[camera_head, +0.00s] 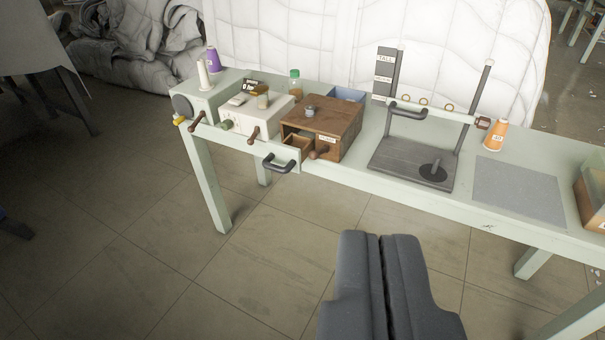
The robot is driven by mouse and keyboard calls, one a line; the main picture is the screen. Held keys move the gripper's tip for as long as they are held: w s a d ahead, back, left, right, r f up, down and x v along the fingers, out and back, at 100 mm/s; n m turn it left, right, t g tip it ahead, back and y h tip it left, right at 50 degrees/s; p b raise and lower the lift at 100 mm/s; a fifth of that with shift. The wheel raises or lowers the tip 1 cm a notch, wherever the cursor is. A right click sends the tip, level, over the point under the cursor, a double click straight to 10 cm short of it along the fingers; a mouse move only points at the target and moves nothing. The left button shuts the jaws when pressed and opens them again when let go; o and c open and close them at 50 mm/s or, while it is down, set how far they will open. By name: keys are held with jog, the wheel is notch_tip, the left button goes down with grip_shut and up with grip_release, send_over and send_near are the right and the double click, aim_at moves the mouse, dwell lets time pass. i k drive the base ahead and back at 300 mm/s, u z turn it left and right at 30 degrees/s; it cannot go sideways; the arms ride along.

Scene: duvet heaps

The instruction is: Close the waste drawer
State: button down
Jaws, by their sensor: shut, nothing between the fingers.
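A small drawer (297,141) stands pulled out at the front left of the brown wooden box (337,118) on the pale green table. Its inside is wood-coloured, and its pale front panel carries a dark bar handle (279,164). A small label on the box is too small to read, so I cannot confirm which drawer it names. My gripper (386,238) is at the bottom of the picture, over the floor in front of the table. Its two dark fingers are shut together and empty. It is clear of the drawer and handle, which lie up and to the left.
The pale table (407,195) runs across the view. A white box (263,117) with knobs stands left of the wooden box. A dark stand with a frame (413,165), an orange spool (495,136) and a grey mat (520,188) are to the right. The tiled floor in front is clear.

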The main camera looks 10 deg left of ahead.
aim_at(285, 157)
jog(key=z, duration=0.1)
jog(key=i, duration=1)
jog(key=u, duration=0.1)
